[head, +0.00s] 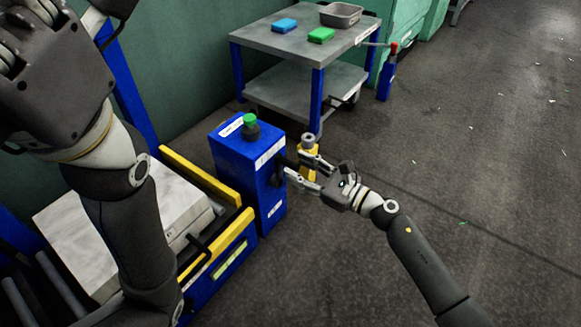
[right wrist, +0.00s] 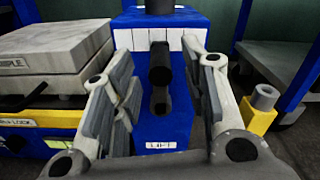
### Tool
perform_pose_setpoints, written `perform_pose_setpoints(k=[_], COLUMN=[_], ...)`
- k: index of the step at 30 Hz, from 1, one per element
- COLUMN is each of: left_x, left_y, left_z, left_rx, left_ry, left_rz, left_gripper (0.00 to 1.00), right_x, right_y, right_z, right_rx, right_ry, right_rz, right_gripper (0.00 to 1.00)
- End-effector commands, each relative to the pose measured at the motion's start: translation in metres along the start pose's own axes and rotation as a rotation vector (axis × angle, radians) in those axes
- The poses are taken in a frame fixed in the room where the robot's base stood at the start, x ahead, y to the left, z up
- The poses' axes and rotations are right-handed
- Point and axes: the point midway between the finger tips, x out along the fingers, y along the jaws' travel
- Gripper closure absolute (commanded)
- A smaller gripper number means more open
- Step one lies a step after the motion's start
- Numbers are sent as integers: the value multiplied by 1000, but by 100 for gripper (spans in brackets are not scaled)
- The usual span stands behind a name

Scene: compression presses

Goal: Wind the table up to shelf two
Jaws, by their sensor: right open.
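A blue box (head: 240,155) with a green-topped knob (head: 250,121) stands beside a low blue and yellow table (head: 225,258). In the right wrist view the box front carries a label reading LIFT (right wrist: 161,145). A dark handle (right wrist: 160,62) sticks out from that front. My right gripper (head: 292,171) is open at the box front, and its fingers flank the handle (head: 279,172), with gaps on both sides. I cannot tell how deep the handle sits between them. My left gripper (head: 85,18) is at the top left, its fingertips cut off by the frame.
Grey slabs (head: 90,225) lie on the low table. A yellow block with a grey cylinder (head: 308,144) stands just behind my right gripper. A trolley (head: 270,38) with blue and green blocks and a grey bin stands at the back.

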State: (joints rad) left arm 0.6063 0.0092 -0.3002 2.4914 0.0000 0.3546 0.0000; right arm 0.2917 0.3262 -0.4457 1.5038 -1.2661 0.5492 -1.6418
Motion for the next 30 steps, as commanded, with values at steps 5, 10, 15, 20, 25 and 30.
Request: perform_pose_setpoints(k=[5, 10, 15, 20, 25, 30], left_x=[2, 5, 6, 6, 6, 6], left_y=[3, 3, 3, 4, 4, 4], left_z=[-8, -10, -10, -10, -10, -10], left_rx=[3, 4, 4, 4, 4, 4], left_ry=[23, 30, 30, 30, 30, 30], left_rz=[9, 12, 12, 13, 13, 13], left_gripper=[79, 79, 79, 79, 79, 79], right_x=[24, 33, 33, 33, 33, 33], right_y=[0, 0, 0, 0, 0, 0], right_z=[-1, -1, 0, 0, 0, 0], right_rx=[1, 2, 2, 2, 2, 2], right_ry=[-2, 1, 0, 0, 0, 0], right_rz=[-1, 0, 0, 0, 0, 0], right_gripper=[59, 59, 59, 70, 91, 100])
